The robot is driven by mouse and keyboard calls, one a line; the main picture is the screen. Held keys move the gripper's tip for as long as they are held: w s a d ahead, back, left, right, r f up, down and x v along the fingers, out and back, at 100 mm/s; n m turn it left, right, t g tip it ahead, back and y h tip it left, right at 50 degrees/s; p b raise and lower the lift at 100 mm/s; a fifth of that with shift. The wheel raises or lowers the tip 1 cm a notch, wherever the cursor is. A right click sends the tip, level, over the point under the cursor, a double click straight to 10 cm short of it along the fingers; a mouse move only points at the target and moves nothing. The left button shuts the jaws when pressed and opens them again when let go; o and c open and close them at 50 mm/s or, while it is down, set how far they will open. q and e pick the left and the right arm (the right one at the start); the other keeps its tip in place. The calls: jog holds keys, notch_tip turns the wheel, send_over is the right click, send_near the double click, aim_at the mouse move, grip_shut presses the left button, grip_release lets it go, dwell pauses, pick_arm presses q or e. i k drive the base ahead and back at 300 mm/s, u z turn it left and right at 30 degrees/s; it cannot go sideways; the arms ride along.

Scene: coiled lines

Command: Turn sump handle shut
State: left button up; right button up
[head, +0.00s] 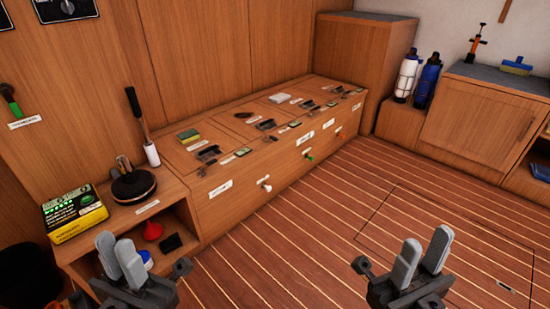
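A green-gripped handle (11,101) is on the left wall above another label. The labels are too small to read, so I cannot tell which handle is the sump handle. My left gripper (115,246) is open and empty at the lower left. My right gripper (428,240) is open and empty above the floor at the lower right. Both are apart from every handle.
The bench top (222,172) carries latches, a sponge and small items. The striped floor (340,210) is clear; bottles (407,76) stand far right.

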aim_at(273, 139)
jog(key=z, duration=1.5)
jog(key=i, duration=1.4)
jog(key=u, duration=0.75)
jog(key=i, duration=0.45)
jog(key=u, duration=0.4)
